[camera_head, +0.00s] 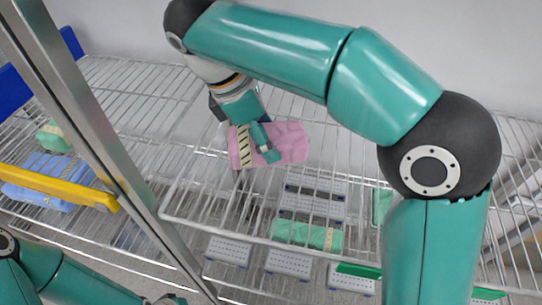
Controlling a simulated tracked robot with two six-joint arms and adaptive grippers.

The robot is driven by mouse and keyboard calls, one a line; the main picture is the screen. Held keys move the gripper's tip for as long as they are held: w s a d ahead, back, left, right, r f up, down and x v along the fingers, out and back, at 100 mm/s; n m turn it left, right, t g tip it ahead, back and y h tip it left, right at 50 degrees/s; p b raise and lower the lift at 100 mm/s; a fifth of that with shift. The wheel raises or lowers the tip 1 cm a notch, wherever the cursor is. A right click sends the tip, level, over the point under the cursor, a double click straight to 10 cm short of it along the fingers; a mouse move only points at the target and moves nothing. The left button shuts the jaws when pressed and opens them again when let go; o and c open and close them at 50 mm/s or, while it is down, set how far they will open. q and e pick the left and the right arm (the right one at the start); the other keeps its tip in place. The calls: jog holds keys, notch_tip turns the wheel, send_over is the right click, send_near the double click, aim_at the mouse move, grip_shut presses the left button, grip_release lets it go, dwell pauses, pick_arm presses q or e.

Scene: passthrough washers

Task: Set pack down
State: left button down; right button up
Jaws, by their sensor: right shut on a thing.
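A pink pack (292,140) with a cream, dark-striped band is in the middle of the head view. My right gripper (262,146) reaches down from above and is shut on the pack near its striped end. The pack is over the upper wire shelf (190,217); I cannot tell whether it touches the wires. My left arm is at the bottom left, and only a small part of its end (168,300) shows at the lower edge, too cut off to tell its jaws.
A metal post (88,110) slants down the left side. Beyond it lie a blue pack (45,180) and a green pack (52,137) on wire shelving near a yellow bar (60,187). Grey perforated boxes (315,183) and a green pack (307,235) show through the shelf wires below.

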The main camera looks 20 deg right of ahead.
jog(key=shift+f+b, duration=0.5)
jog(key=shift+f, duration=2.2)
jog(key=o, duration=1.4)
jog(key=p+v, duration=0.4)
jog(key=v, duration=0.8)
